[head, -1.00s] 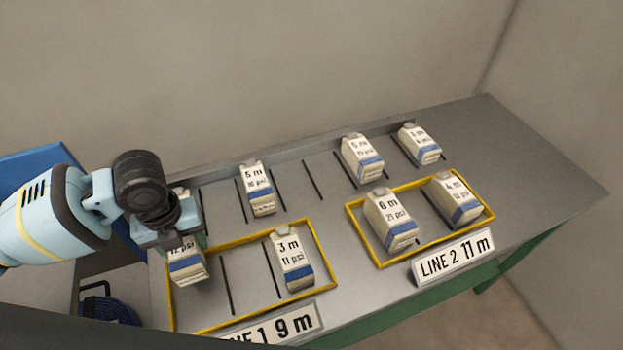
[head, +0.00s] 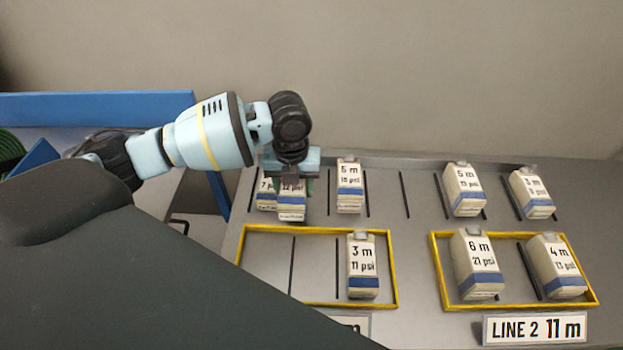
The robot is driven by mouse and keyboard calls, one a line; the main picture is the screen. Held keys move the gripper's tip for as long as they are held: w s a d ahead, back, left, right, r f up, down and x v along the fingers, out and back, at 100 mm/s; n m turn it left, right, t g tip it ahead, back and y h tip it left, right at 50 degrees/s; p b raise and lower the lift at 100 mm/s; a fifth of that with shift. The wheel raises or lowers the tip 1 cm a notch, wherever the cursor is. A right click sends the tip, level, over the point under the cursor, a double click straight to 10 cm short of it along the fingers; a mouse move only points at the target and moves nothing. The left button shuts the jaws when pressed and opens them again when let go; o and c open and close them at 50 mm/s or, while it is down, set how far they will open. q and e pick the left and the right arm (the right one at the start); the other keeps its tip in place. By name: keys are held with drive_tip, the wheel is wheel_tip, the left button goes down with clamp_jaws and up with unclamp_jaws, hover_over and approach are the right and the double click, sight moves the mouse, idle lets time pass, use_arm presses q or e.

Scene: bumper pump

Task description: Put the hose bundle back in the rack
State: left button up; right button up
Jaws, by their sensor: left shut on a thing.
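My left gripper (head: 292,176) is shut on a cream carton-like bundle with a blue band, marked 12 psi (head: 291,203). It holds the bundle at the back row of slots, the rack (head: 386,192), close beside a bundle marked 7 (head: 265,197) that is partly hidden behind it. I cannot tell whether the held bundle touches the rack floor. A 5 m bundle (head: 349,187) stands to its right. The 3 m, 11 psi bundle (head: 362,268) stands in the yellow Line 1 frame (head: 395,270). My right gripper is not in view.
The right part of the back row holds another 5 m bundle (head: 463,192) and a 3 m one (head: 531,195). The yellow Line 2 frame (head: 436,265) holds 6 m (head: 475,265) and 4 m (head: 553,268) bundles. A blue panel (head: 80,108) is at the left.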

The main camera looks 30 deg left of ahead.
use_arm(q)
drive_tip(key=w, duration=0.5)
drive_tip(key=shift+w+d+f, duration=0.2)
drive_tip(key=shift+w, duration=0.15)
drive_tip(key=shift+w, duration=0.1)
drive_tip(key=shift+w+b, duration=0.3)
drive_tip(key=shift+f, duration=1.8)
drive_tip(key=shift+f, duration=0.2)
drive_tip(key=o, duration=1.2)
drive_tip(key=shift+o, duration=0.2)
drive_tip(key=shift+r, duration=0.1)
wheel_tip(320, 180, up, 12)
drive_tip(key=shift+p, duration=0.35)
